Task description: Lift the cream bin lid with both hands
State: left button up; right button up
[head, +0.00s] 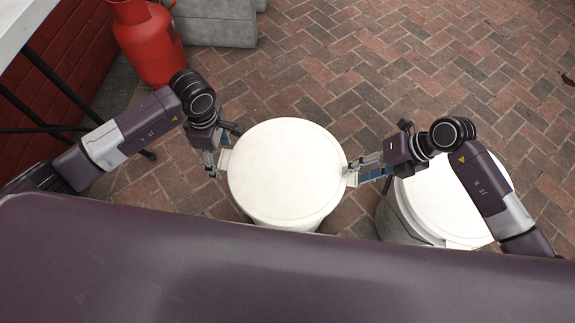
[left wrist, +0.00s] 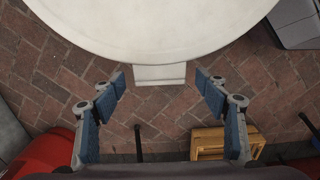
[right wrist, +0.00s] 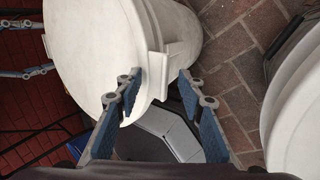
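The cream bin lid (head: 285,165) is round and sits level on its bin in the middle of the head view. It has a flat tab on each side. My left gripper (head: 224,151) is open at the left tab; the left wrist view shows this tab (left wrist: 160,74) ahead of the parted fingers (left wrist: 160,75), with nothing gripped. My right gripper (head: 364,172) is open at the right tab. In the right wrist view its fingers (right wrist: 160,76) are parted near the tab (right wrist: 178,55), one overlapping the lid's edge in the picture; contact cannot be told.
A second pale bin with a white lid (head: 440,205) stands close on the right, under my right arm. A red can (head: 148,45) and grey blocks (head: 215,25) are at the back left. A wooden crate (left wrist: 225,143) shows in the left wrist view.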

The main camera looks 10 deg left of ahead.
pick_arm(q)
jog(key=c, duration=0.8)
pick_arm(e)
jog(key=c, duration=0.7)
pick_arm(q)
jog(key=c, duration=0.4)
pick_arm(e)
grip_shut()
pick_arm(q)
jog(key=shift+c, duration=0.2)
jog(key=shift+r, duration=0.2)
pick_arm(e)
jog(key=shift+r, duration=0.2)
